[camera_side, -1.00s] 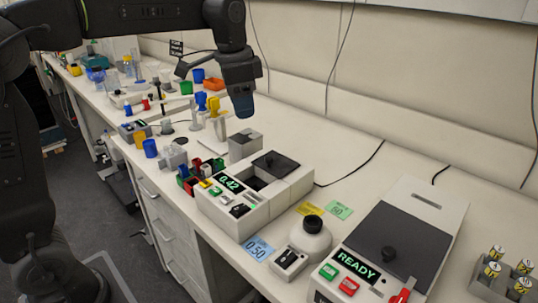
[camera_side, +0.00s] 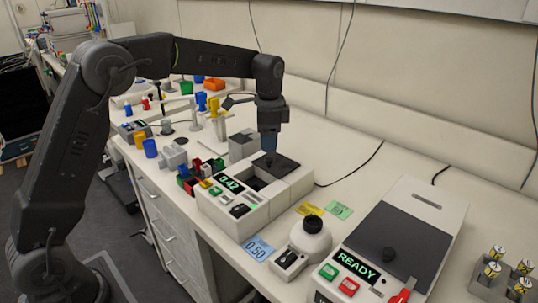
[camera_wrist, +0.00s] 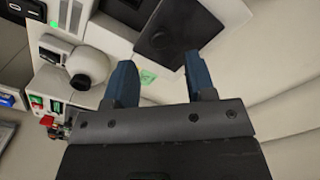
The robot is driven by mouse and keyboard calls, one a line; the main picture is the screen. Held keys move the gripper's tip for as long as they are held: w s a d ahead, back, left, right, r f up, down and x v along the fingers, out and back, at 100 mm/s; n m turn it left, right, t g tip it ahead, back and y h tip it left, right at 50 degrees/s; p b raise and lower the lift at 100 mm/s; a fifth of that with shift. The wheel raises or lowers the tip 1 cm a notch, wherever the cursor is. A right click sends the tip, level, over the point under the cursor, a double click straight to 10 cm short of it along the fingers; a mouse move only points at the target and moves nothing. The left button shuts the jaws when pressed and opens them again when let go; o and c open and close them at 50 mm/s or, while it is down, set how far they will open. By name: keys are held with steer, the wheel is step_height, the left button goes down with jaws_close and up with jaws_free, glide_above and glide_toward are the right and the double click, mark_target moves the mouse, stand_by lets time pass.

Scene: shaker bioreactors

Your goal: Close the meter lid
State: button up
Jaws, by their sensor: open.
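The meter (camera_side: 240,213) is a pale box with a display reading 0.42. Its dark lid (camera_side: 282,165) lies at the back right of its top, leaving a dark well (camera_side: 258,181) uncovered in front. The lid also shows in the wrist view (camera_wrist: 185,22), with a small dark knob (camera_wrist: 157,42). My gripper (camera_side: 269,149) points down just above the lid. In the wrist view my gripper (camera_wrist: 160,62) has its two blue fingers apart and empty, with the knob in line with the gap, beyond the tips. Contact with the lid cannot be told.
A white bottle with a black cap (camera_side: 312,238) stands right of the meter. Beyond it is a larger READY device (camera_side: 425,210) with a dark lid. A grey block (camera_side: 244,147) and coloured blocks (camera_side: 190,180) crowd the meter's left.

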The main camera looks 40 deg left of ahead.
mark_target(269, 158)
steer(key=shift+f, duration=2.55)
jaws_close()
